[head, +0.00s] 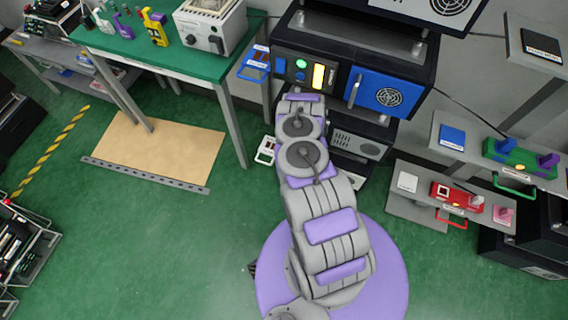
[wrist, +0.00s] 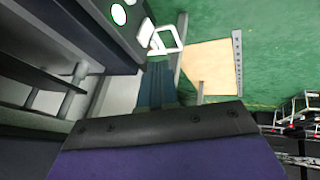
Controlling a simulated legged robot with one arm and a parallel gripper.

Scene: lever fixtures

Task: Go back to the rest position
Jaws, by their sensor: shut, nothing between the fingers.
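My arm reaches up from its purple round base in the head view toward a dark cabinet (head: 347,45). Its far end, near the cabinet's lower left front, is mostly hidden by my own links. In the wrist view my gripper (wrist: 160,125) fills the bottom as a black edge over a purple block. It is shut and holds nothing. I cannot tell whether my gripper touches the cabinet.
A green-topped bench (head: 150,45) with a grey device (head: 210,25) stands at upper left. Shelves at right carry a green fixture (head: 520,157) and a red fixture (head: 456,197). A tan board (head: 160,147) lies on the floor.

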